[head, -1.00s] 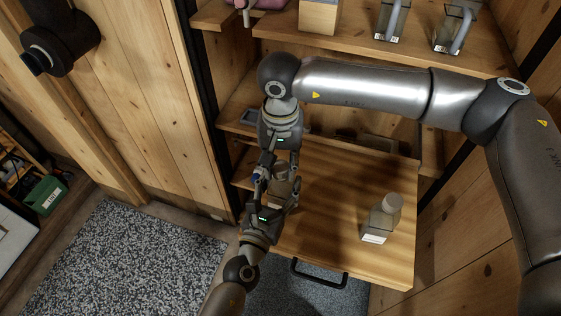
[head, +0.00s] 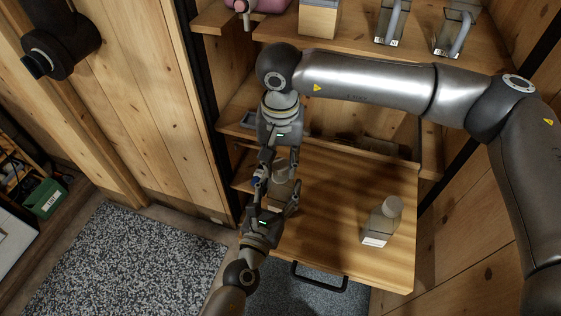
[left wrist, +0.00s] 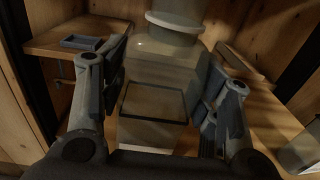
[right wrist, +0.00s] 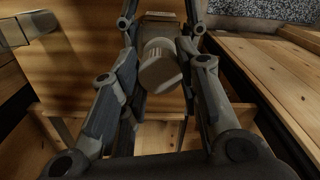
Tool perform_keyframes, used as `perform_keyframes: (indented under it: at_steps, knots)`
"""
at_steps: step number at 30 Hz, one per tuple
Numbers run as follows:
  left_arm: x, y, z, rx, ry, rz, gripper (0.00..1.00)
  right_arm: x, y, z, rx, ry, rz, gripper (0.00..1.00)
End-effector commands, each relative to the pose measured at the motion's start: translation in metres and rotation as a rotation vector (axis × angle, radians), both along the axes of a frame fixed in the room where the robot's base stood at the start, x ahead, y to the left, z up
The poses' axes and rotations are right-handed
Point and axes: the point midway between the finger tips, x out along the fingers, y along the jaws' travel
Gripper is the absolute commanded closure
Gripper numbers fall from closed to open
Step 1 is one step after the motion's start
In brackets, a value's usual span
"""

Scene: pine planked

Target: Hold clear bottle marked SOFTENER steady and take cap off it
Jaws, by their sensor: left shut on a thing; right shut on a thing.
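A clear, square-bodied bottle (head: 281,189) stands upright above the pale wooden surface. Its body also fills the middle of the left wrist view (left wrist: 158,75). My left gripper (head: 276,201) is shut on the bottle's body, one finger on each side. A pale round cap (right wrist: 160,66) shows at the bottle's top, and its rim is at the top of the left wrist view (left wrist: 175,20). My right gripper (head: 276,160) comes from the far side and is shut on the cap. I cannot read this bottle's marking, nor tell whether the cap is loose.
A second capped bottle (head: 382,222) with a white label stands to the right on the wooden surface (head: 345,225). A black handle (head: 320,278) is at its front edge.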

Motion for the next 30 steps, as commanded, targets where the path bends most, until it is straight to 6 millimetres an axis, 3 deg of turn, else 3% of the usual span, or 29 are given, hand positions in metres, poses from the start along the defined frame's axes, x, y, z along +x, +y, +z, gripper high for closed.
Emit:
perform_keyframes:
  at_steps: [11,21,28,29,30]
  knots:
    - [0.0,0.0,-0.001,0.002,0.002,0.0,1.0,0.0,0.0,0.002,0.0,-0.001,0.0,0.97]
    - [0.0,0.0,-0.001,0.002,0.002,0.0,1.0,0.001,0.0,0.038,0.001,-0.003,0.0,0.97]
    - [0.0,0.0,-0.001,0.001,0.001,0.0,1.0,0.0,0.0,0.041,-0.001,0.0,0.0,0.97]
    - [0.0,0.0,-0.001,0.001,0.001,0.0,0.41,0.0,0.0,0.041,-0.001,0.0,0.0,0.97]
    - [0.0,0.0,-0.001,0.001,0.001,0.0,0.36,0.0,0.0,0.041,0.0,0.0,0.0,0.97]
